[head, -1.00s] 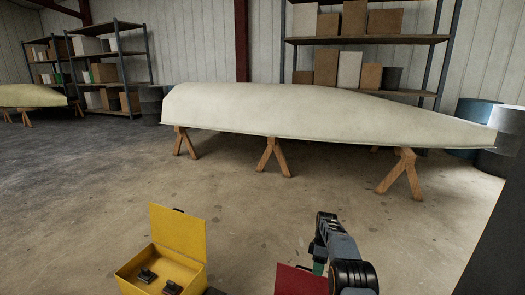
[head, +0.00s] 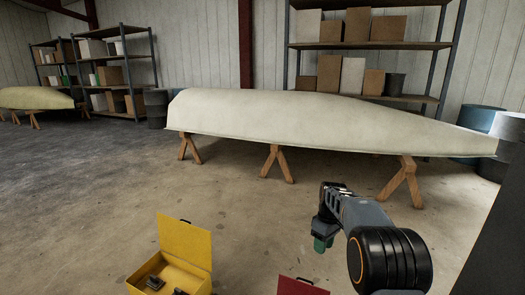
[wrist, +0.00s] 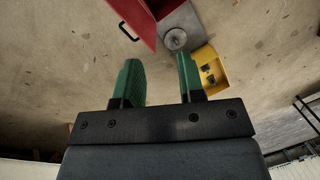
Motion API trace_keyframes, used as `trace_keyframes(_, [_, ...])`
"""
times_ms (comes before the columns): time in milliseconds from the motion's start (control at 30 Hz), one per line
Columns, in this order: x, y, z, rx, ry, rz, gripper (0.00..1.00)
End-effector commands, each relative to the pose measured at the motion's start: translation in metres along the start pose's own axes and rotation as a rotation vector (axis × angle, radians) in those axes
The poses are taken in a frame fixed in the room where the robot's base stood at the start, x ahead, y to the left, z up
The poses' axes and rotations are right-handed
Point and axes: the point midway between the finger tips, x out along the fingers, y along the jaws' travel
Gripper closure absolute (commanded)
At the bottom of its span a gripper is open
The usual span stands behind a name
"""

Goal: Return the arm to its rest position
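My arm is raised at the lower right of the head view, with my gripper (head: 322,243) hanging at its far end, its green fingers pointing down. In the wrist view the two green fingers of my gripper (wrist: 160,78) stand wide apart with nothing between them. The gripper is above the floor and clear of the boxes. The arm's lower part is cut off by the picture's edge.
An open yellow box (head: 184,240) holds small dark items. A red box lid (head: 302,287) shows at the bottom edge, also in the wrist view (wrist: 138,20). A pale hull (head: 300,120) rests on wooden trestles (head: 276,163) beyond clear floor.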

Motion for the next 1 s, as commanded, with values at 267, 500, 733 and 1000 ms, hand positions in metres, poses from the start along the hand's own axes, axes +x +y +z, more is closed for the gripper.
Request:
trace_keyframes(267, [-0.14, -0.109, 0.071, 0.298, 0.137, 0.146, 0.64])
trace_keyframes(500, [-0.181, -0.184, 0.134, 0.523, 0.274, 0.216, 0.64])
trace_keyframes(733, [-0.184, -0.222, 0.17, 0.655, 0.367, 0.238, 0.64])
trace_keyframes(1000, [-0.179, -0.235, 0.181, 0.703, 0.401, 0.242, 0.64])
